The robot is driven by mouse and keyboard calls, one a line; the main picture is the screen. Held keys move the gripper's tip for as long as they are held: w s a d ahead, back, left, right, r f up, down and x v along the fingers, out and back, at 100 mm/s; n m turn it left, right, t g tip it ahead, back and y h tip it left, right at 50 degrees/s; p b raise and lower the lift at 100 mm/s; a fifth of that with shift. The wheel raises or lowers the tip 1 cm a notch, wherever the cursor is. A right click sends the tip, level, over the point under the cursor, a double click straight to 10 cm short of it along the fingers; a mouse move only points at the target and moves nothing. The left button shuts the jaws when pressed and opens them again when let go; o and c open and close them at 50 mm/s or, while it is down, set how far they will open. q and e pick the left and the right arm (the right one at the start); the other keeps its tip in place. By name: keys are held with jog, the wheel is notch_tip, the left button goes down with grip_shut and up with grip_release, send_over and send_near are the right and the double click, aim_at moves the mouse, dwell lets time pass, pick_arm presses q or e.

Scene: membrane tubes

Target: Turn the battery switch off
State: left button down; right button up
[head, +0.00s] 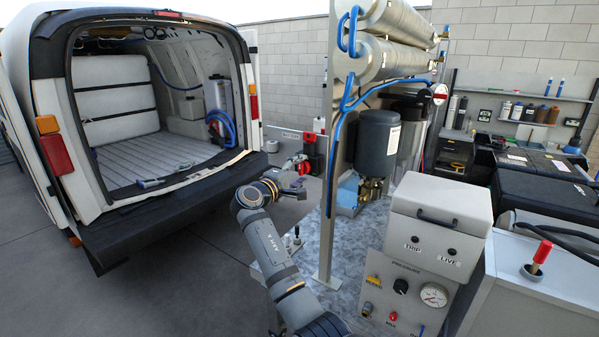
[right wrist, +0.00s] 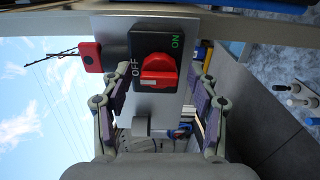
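The battery switch shows in the right wrist view as a red knob (right wrist: 158,72) on a black plate (right wrist: 148,42). The plate carries a white OFF mark at the left and a green ON mark at the upper right. Which mark the knob points to is hard to tell. In the head view, small red parts (head: 303,167) show just beyond my right gripper (head: 297,190), below a battery sign (head: 291,135). In the wrist view my right gripper (right wrist: 158,90) is open, its fingers apart with the knob between them in the picture. Contact cannot be told. My left gripper is not in view.
A metal post (head: 329,200) and rack with cylinders stand just right of my right arm. The open van (head: 160,195) is at the left. A control box (head: 437,225) stands at the front right. A red tag (right wrist: 90,57) hangs beside the switch plate.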

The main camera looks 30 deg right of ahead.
jog(key=v, duration=1.2)
